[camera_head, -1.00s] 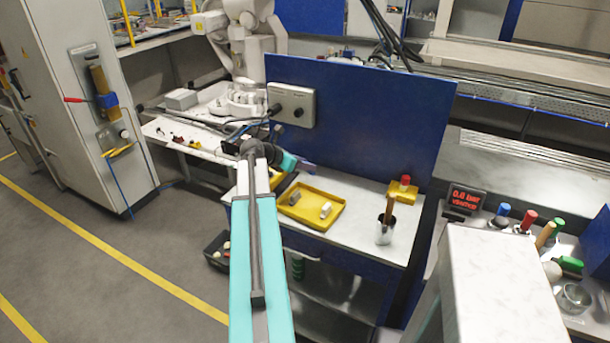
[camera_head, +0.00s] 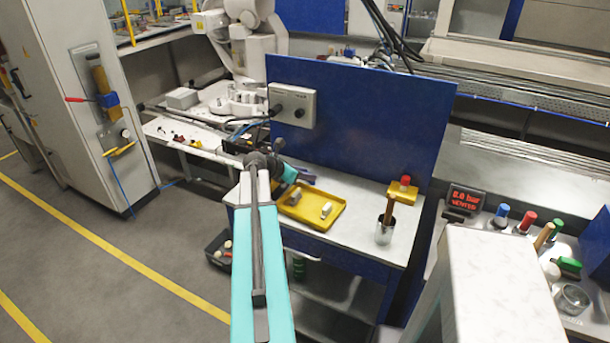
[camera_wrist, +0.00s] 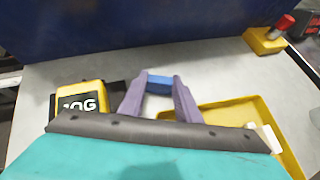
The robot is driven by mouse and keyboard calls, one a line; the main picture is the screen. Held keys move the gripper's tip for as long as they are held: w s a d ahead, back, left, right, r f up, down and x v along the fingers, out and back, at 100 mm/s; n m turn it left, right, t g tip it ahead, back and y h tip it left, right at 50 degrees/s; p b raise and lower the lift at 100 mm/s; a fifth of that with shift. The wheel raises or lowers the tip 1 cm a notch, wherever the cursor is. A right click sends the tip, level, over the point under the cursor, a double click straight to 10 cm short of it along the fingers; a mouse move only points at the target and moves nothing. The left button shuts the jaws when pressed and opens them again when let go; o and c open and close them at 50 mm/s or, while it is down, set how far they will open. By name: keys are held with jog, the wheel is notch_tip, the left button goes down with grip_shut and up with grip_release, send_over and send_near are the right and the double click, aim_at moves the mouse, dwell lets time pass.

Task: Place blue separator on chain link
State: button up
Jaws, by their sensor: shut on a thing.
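My gripper (camera_head: 307,177) has purple fingers and is above the worktable, near the back left of the yellow tray. In the wrist view my gripper (camera_wrist: 160,90) is shut on the blue separator (camera_wrist: 159,83), a small blue block held between the fingertips. In the head view the separator is too small to make out. I cannot pick out the chain link for certain in either view; the area below the fingers is partly hidden by my gripper.
The yellow tray (camera_head: 322,221) holds a grey piece (camera_head: 295,198) and a white piece (camera_head: 326,209). A blue panel (camera_head: 365,120) rises behind.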

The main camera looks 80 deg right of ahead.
jog(key=shift+f, duration=0.15)
jog(key=o, duration=1.1)
jog(key=b+v, duration=0.2)
jog(key=v, duration=1)
jog(key=shift+d, duration=0.1)
